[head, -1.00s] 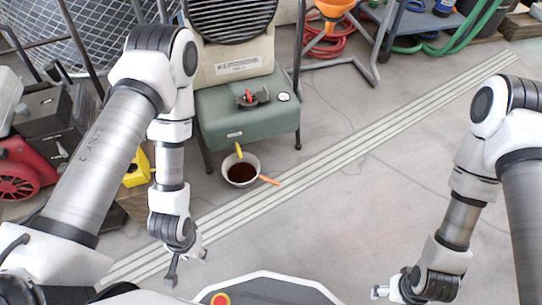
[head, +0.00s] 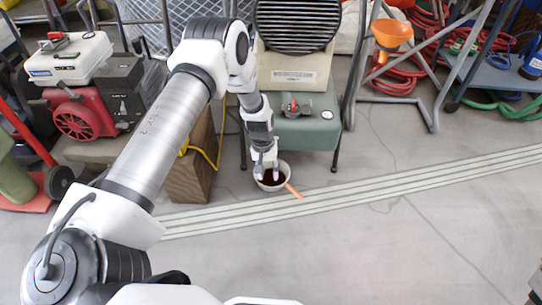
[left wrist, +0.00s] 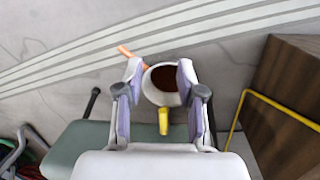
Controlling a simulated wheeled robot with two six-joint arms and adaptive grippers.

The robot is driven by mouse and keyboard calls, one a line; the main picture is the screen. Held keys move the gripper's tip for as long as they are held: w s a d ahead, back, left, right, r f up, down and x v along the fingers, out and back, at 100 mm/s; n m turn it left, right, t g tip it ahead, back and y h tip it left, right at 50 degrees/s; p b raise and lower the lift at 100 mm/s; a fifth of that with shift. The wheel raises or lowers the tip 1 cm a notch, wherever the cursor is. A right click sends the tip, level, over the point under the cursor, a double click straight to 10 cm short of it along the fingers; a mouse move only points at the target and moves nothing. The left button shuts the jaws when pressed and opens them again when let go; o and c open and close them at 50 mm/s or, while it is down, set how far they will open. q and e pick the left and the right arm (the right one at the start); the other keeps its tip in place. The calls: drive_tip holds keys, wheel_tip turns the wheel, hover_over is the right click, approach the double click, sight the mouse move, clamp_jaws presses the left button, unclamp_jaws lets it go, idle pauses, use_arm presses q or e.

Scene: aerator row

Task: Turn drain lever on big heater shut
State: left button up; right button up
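The big kerosene heater (head: 293,77) has a pale body on a green tank (head: 318,133). Its yellow drain lever (left wrist: 163,121) shows in the left wrist view, sticking out past the tank's edge towards the pan; my arm hides it in the head view. A pan (head: 286,168) of dark liquid with an orange handle stands on the floor below. My left gripper (head: 266,169) is at the tank's front, above the pan. In the left wrist view its fingers (left wrist: 159,68) are apart, one either side of the lever, with visible gaps.
A wooden block (head: 190,170) with a yellow cord (head: 210,155) stands left of the pan. A red-wheeled machine (head: 85,115) is farther left. An orange funnel (head: 392,34) on a metal stand is at the right.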

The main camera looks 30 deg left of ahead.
use_arm(q)
drive_tip(key=w+a+r+n+t, duration=0.1)
drive_tip(key=w+a+r+t, duration=0.1)
drive_tip(key=w+a+r, duration=0.5)
drive_tip(key=b+x, duration=0.1)
drive_tip(key=x, duration=0.2)
drive_tip(key=b+x, duration=0.2)
drive_tip(key=x, duration=0.1)
drive_tip(key=b+x, duration=0.1)
drive_tip(key=x, duration=0.3)
drive_tip(key=shift+s+d+b, duration=0.1)
drive_tip(key=shift+d+b, duration=0.15)
drive_tip(key=shift+b, duration=0.1)
drive_tip(key=shift+r, duration=0.1)
clamp_jaws()
